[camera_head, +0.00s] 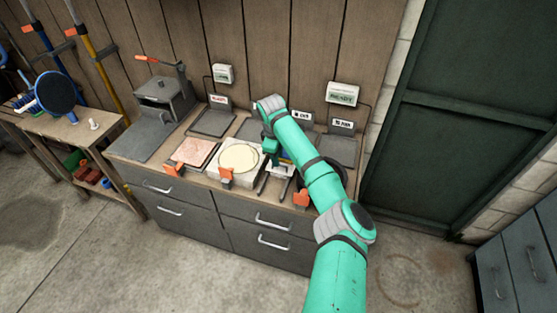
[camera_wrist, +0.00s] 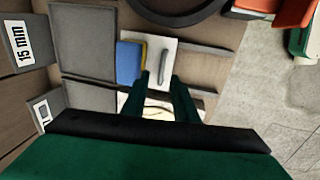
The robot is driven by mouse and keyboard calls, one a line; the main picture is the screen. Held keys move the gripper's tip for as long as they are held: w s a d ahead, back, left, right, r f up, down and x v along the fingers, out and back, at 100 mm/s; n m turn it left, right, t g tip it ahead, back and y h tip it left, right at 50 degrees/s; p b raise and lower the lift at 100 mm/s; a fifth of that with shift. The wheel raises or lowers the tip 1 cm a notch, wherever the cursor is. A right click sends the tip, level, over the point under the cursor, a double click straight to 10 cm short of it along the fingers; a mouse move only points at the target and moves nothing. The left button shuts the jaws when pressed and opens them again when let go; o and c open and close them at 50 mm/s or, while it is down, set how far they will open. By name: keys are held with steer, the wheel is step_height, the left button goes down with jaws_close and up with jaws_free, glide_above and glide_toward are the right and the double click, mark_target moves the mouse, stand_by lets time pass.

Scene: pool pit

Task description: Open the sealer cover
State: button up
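A dark grey machine (camera_head: 163,97) with an orange-gripped lever stands at the left end of the bench in the head view. It may be the sealer, but no readable label confirms this. Its top looks closed down. My gripper (camera_head: 283,166) is far to its right, low over the bench's front part. In the wrist view my gripper (camera_wrist: 160,80) has its two green fingers apart, with nothing seen held between them. A white plate with a grey bar handle (camera_wrist: 163,67) and a blue block (camera_wrist: 129,62) lie beyond the fingertips.
The bench (camera_head: 130,150) also holds a pink slab (camera_head: 191,152), a cream disc (camera_head: 239,157) on a white block, grey pads (camera_head: 211,121), and orange tabs (camera_head: 302,197) along the front edge. A side table (camera_head: 75,131) stands left. Open floor lies in front.

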steer(key=shift+w+a+f, duration=0.1)
steer(key=shift+a+f, duration=0.15)
steer(key=shift+f, duration=0.65)
steer(key=shift+d+f, duration=0.2)
steer(key=shift+f, duration=0.15)
steer(key=shift+w, duration=0.1)
steer(key=shift+c, duration=0.2)
steer(key=shift+d, duration=0.15)
jaws_close()
steer(key=shift+a+r, duration=0.1)
steer(key=shift+a, duration=0.25)
